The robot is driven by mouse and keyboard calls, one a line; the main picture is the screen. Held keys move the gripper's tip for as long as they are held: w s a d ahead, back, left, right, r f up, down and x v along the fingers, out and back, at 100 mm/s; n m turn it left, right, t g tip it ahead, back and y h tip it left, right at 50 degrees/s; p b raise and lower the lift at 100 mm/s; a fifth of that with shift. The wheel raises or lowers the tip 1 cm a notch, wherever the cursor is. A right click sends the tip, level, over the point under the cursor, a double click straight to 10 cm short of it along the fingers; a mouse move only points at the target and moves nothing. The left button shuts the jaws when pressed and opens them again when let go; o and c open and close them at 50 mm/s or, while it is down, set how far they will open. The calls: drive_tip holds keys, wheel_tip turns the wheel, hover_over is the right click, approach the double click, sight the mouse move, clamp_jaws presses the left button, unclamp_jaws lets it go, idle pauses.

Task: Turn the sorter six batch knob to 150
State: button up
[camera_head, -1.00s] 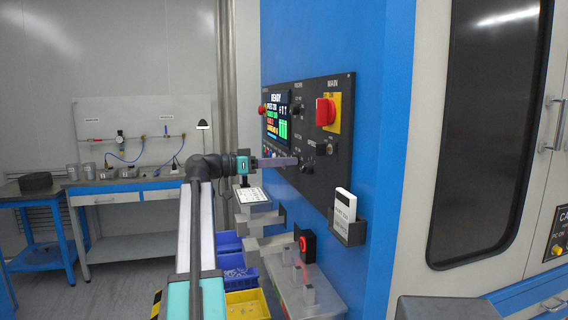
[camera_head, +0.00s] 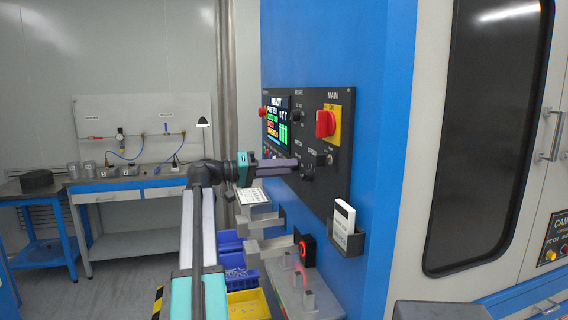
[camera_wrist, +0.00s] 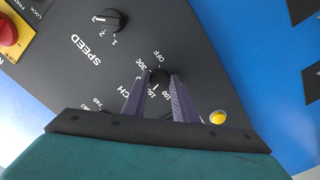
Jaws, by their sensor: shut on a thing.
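The black batch knob (camera_wrist: 159,77) sits on the dark panel in the wrist view, with OFF, 300, 150 and 100 printed around it. The letters CH show beside it, the rest of the word hidden by a finger. My gripper (camera_wrist: 161,75) is shut on this knob, one grey-purple finger on each side. The knob's pointer is too small and covered to read. In the head view my gripper (camera_head: 297,163) reaches the lower part of the control panel (camera_head: 335,185) from the left.
A speed knob (camera_wrist: 108,19) and a yellow button (camera_wrist: 218,117) are near the fingers.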

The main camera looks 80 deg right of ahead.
drive_tip(key=shift+s+r+n+p, duration=0.1)
drive_tip(key=shift+r+n+p, duration=0.05)
drive_tip(key=shift+n+p, duration=0.4)
drive_tip(key=shift+s+r+n+p, duration=0.15)
drive_tip(key=shift+n+p, duration=0.15)
drive_tip(key=shift+n, duration=0.45)
drive_tip(key=shift+w, duration=0.1)
drive_tip(key=o, duration=1)
drive_tip(key=shift+d+f, duration=0.1)
drive_tip(key=shift+o, duration=0.2)
drive_tip(key=shift+f, duration=0.1)
drive_tip(key=b+v, duration=0.2)
drive_tip(key=v, duration=1.1)
drive_tip(key=shift+w+a, duration=0.2)
drive_tip(key=shift+w, duration=0.15)
